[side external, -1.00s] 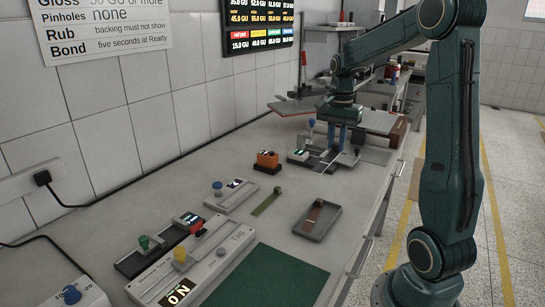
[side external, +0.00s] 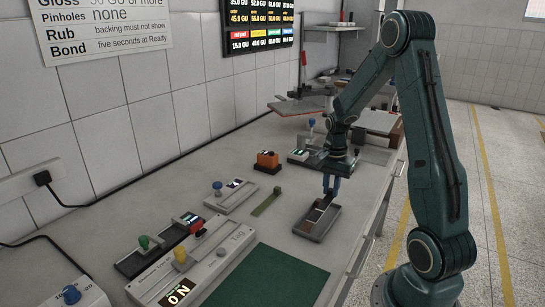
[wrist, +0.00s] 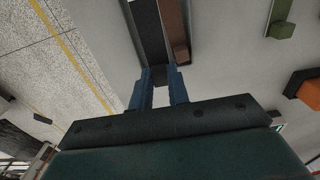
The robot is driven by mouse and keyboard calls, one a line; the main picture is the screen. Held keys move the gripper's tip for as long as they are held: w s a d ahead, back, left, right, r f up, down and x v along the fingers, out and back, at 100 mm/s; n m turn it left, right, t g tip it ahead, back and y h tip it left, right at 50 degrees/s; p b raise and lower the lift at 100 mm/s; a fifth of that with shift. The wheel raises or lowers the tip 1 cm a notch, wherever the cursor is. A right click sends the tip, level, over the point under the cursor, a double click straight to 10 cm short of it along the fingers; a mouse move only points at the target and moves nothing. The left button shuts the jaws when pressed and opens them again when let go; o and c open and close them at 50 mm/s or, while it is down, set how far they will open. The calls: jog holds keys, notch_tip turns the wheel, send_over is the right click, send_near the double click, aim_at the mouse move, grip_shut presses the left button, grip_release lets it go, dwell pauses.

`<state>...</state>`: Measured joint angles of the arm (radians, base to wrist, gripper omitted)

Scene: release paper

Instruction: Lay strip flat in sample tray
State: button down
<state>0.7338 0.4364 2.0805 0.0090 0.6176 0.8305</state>
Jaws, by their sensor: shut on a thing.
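The grey sample tray (side external: 311,238) lies on the bench, right of the green strip. A brown strip (wrist: 173,25) lies in it, along its length. My gripper (side external: 331,192) points down over the far end of the tray. In the wrist view, its two blue fingers (wrist: 162,82) are shut on the dark grip block of a dark strip (wrist: 149,30). This strip runs beside and roughly parallel to the brown one. I cannot tell whether it touches the tray floor; the fingers and steep angle hide the contact.
A green strip with a grip block (side external: 265,204) lies left of the tray. An orange block (side external: 267,160) and a small meter (side external: 299,156) stand beyond. A blue-knobbed device (side external: 231,195) is to the left, and a green mat (side external: 268,277) lies in front.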

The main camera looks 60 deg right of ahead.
aim_at(330, 196)
jog(key=shift+f, duration=2.35)
jog(key=c, duration=1.6)
grip_release()
jog(key=shift+r, duration=6)
jog(key=shift+a, duration=0.1)
